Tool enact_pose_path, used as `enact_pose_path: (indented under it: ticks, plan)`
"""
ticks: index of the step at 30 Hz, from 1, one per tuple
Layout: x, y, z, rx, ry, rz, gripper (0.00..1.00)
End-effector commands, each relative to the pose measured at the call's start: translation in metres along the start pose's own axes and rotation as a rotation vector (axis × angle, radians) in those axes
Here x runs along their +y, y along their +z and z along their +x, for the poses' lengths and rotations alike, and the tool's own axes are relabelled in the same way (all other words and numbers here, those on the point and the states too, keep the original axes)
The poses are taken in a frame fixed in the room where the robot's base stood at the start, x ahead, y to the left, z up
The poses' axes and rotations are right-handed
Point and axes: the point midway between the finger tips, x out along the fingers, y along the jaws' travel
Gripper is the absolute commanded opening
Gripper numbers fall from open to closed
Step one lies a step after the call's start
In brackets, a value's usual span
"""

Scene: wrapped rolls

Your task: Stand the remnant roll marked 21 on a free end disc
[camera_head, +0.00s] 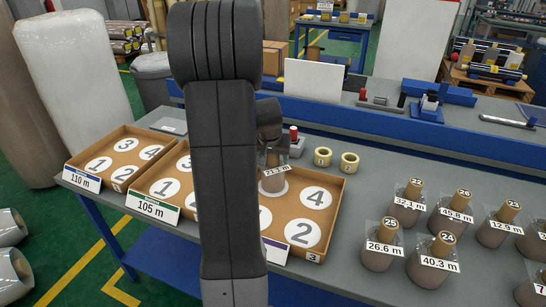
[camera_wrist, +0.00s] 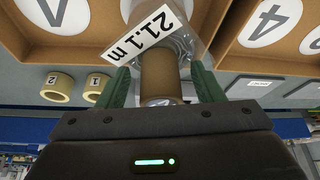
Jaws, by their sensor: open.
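A clear-wrapped brown roll (camera_head: 272,181) with a tag reading about 21 m stands upright on a white disc at the back left of the right-hand tray (camera_head: 338,208). The number on its core end is hidden. In the wrist view its bare brown core (camera_wrist: 158,78) lies between the two green fingers of my gripper (camera_wrist: 163,88). The fingers are open, with a gap showing beside the core. In the same tray, disc 4 (camera_head: 316,197) and disc 2 (camera_head: 302,233) are bare. Disc 1 (camera_head: 265,217) is partly hidden by my arm.
Two more trays stand left, marked 110 m (camera_head: 85,180) and 105 m (camera_head: 151,207), with bare discs visible. Two yellow rings (camera_head: 335,159) lie behind the right tray. Several wrapped rolls (camera_head: 433,262) stand close together on the right. A white panel (camera_head: 313,80) stands at the back.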

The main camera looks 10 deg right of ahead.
Motion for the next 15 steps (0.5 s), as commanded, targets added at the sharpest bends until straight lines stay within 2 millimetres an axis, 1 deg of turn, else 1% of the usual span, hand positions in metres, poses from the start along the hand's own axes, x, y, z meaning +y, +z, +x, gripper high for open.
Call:
enact_pose_path:
  ticks: [5, 15]
  plan:
    - [-0.001, -0.001, -0.019, 0.004, -0.001, -0.001, 0.61]
    - [0.0, -0.001, -0.089, 0.006, -0.002, 0.0, 0.61]
